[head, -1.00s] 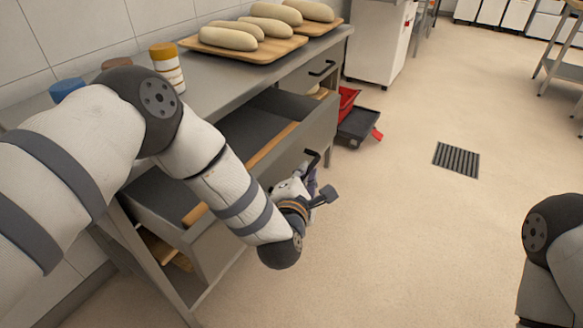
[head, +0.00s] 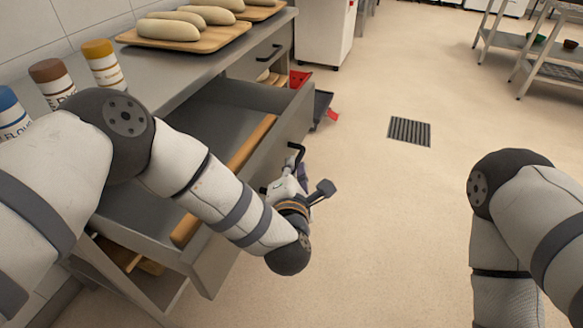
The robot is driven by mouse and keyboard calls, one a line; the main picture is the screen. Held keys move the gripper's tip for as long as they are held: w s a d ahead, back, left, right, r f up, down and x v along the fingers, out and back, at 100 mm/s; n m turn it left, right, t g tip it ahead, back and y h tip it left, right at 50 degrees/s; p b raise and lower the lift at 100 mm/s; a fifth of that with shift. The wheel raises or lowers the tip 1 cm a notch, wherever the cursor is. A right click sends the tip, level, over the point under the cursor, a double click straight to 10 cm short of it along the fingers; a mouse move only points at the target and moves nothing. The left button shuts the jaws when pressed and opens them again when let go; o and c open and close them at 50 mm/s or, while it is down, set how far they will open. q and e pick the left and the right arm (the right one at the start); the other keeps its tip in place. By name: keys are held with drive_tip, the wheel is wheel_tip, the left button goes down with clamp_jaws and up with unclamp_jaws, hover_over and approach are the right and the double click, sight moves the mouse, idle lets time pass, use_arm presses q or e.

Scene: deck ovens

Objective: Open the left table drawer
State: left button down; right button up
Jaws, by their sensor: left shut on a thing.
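The left table drawer (head: 248,192) is a grey metal drawer and stands pulled well out from the table. A long wooden piece (head: 255,140) lies inside along its front, partly hidden behind my left arm. The drawer's dark handle (head: 295,150) is on its front face. My left gripper (head: 294,168) is at this handle and shut on it; its fingers are mostly hidden by the wrist. My right arm shows at the right edge, but its gripper is out of view.
A wooden tray (head: 207,43) of pale dough loaves and several labelled containers, one with a brown lid (head: 52,84), stand on the table top. A shut drawer (head: 264,55) is farther right. A floor drain (head: 409,131) lies in open floor. A shelf rack (head: 548,68) stands far right.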

use_arm(q)
drive_tip(key=c, duration=1.6)
unclamp_jaws()
drive_tip(key=shift+c, duration=0.2)
drive_tip(key=shift+s, duration=0.1)
drive_tip(key=v, duration=1.2)
drive_tip(key=shift+d, duration=0.1)
